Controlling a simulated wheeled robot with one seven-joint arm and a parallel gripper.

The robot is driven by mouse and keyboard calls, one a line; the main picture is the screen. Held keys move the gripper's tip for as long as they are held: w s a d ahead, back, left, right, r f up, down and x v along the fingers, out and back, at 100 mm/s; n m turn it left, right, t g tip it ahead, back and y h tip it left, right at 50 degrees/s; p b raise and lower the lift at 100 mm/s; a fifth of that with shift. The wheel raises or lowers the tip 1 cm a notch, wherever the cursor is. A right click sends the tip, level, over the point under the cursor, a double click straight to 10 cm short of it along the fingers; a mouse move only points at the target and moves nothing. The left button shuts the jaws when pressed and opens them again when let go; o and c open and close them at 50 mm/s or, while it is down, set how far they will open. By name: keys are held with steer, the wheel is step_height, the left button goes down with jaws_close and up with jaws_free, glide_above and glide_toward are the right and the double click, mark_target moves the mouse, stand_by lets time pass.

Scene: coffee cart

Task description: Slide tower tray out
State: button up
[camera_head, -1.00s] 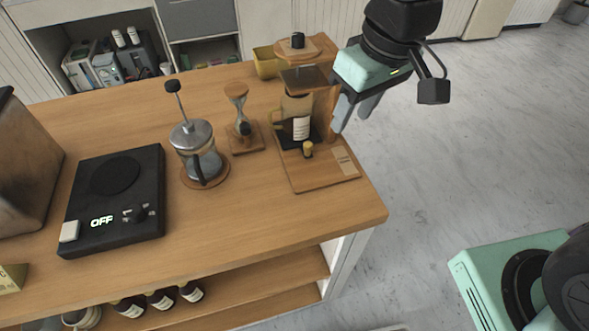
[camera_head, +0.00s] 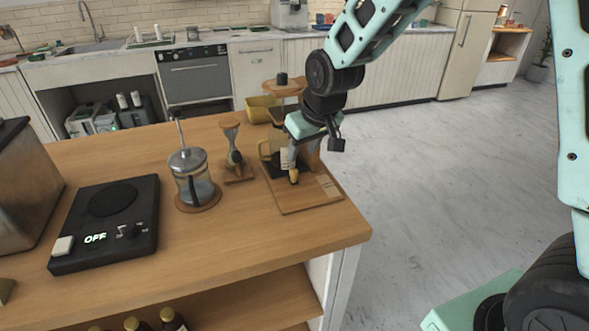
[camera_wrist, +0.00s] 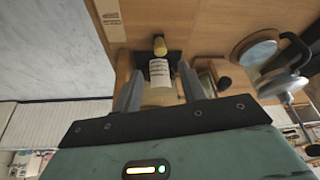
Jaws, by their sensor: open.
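The tower (camera_head: 283,86) stands near the right end of the wooden counter, with a wooden top and a flat wooden base (camera_head: 302,203). Its dark tray (camera_wrist: 141,57) lies on the base and carries a yellow knob at the front, seen in the head view (camera_head: 294,176) and wrist view (camera_wrist: 159,46). A glass carafe with a white label (camera_wrist: 159,74) stands at the tray. My gripper (camera_wrist: 158,74) is open. In the wrist view its fingers lie either side of the carafe, with the knob beyond their tips. In the head view it partly hides the carafe and tray.
An hourglass-shaped dripper (camera_head: 232,150) and a French press (camera_head: 190,180) stand to the left. A yellow container (camera_head: 260,108) is behind the tower. The counter in front of the base is clear.

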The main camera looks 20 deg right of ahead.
mark_target(295, 171)
steer(key=x, duration=0.8)
steer(key=shift+w+f, duration=0.15)
steer(key=shift+f, duration=0.2)
jaws_close()
